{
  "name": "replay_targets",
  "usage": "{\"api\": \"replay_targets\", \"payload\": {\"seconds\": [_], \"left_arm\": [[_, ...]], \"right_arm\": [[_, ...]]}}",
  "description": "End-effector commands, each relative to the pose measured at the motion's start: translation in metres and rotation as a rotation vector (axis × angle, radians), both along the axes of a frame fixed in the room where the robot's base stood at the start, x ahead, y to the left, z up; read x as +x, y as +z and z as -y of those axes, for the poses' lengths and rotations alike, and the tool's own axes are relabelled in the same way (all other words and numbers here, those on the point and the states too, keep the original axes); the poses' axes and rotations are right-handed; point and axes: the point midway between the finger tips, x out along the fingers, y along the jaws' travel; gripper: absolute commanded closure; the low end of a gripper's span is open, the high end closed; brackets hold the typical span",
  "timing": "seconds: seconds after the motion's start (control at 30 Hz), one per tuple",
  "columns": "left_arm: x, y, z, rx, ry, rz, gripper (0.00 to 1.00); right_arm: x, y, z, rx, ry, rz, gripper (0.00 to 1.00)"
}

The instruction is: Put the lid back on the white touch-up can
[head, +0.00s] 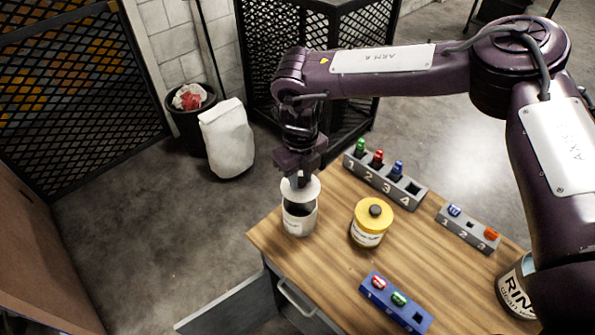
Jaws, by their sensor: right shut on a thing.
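The white touch-up can (299,222) stands upright near the left corner of the wooden table (275,240). Its dark opening shows below the lid. The white lid (311,189) is above the can's mouth, a little tilted, with a gap visible at the front; whether it touches the back of the rim I cannot tell. My right gripper (299,181) reaches down from above and is shut on the lid. My left gripper is not in view.
A yellow-lidded can (368,227) stands just right of the white can. Numbered racks with coloured pieces sit behind (407,194), at the right (462,234) and in front (404,311). A can marked RIN (510,289) stands at the right edge. An open drawer (235,303) juts out below.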

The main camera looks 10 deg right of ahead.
Motion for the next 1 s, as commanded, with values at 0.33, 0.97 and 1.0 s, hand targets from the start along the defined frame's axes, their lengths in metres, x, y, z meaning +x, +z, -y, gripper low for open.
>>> {"api": "replay_targets", "payload": {"seconds": [0.33, 0.97, 1.0], "left_arm": [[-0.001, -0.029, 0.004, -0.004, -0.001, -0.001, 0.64], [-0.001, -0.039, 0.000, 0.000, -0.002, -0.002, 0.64], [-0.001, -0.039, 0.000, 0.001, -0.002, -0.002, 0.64]], "right_arm": [[0.000, -0.036, 0.000, -0.001, -0.001, 0.000, 0.96], [0.000, -0.055, -0.001, 0.000, -0.001, 0.000, 0.96], [0.000, -0.055, -0.001, 0.000, -0.001, 0.000, 0.96]]}}
